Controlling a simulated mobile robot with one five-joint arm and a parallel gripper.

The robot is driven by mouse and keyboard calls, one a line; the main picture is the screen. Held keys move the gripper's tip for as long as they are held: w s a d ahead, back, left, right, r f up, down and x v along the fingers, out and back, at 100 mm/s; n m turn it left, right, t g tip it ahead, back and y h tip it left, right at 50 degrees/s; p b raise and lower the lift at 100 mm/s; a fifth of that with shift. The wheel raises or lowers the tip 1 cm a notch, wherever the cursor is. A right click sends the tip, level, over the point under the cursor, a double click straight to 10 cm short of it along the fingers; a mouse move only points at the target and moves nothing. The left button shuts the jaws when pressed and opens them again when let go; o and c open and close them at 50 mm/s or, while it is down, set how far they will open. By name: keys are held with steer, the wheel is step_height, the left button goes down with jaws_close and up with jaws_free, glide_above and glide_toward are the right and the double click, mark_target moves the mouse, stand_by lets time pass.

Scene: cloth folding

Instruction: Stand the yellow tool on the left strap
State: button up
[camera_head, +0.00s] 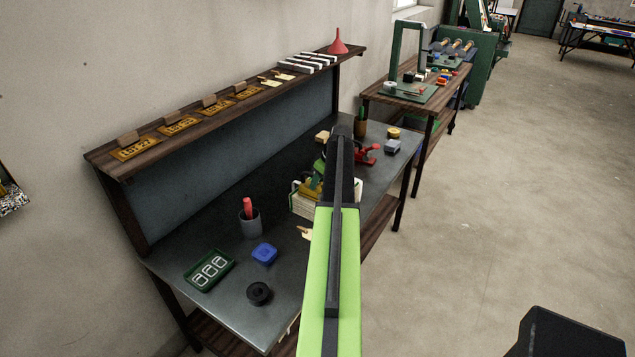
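My lime-green arm with a dark end section reaches up the middle of the picture, over the workbench. The far end (341,134) is where my gripper lies; its fingers cannot be made out, nor whether it holds anything. A yellow-and-green object (311,190) sits on a cream block or stack (303,206), partly hidden behind my arm; it may be the yellow tool, but I cannot tell. A small yellow round piece (393,133) lies at the bench's far right. I cannot make out any strap.
The dark workbench (223,307) holds a grey cup (250,224) with a red item, a blue box (264,253), a black ring (259,293), a green tray (209,270) and a red tool (367,155). A wooden shelf (113,163) carries yellow plates. Open floor (500,220) lies right.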

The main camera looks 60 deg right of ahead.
steer(key=p+v, duration=1.1)
steer(key=v, duration=0.1)
steer(key=shift+r, duration=0.1)
steer(key=w+a+g, duration=0.1)
steer(key=w+a, duration=0.5)
steer(key=a, duration=0.7)
steer(key=w+a+f+g+y, duration=0.1)
steer(key=w+a, duration=0.5)
steer(key=a, duration=0.6)
steer(key=w+a, duration=0.5)
steer(key=a, duration=0.8)
steer(key=s+a+g, duration=0.1)
steer(key=s+a, duration=0.1)
steer(key=a, duration=1.4)
steer(key=s+a+g, duration=0.1)
steer(key=s+a, duration=0.1)
steer(key=a, duration=1.3)
steer(key=shift+s+a+f+n+h, duration=0.25)
steer(key=shift+a+f+n+h, duration=0.05)
steer(key=shift+a+f+n, duration=0.1)
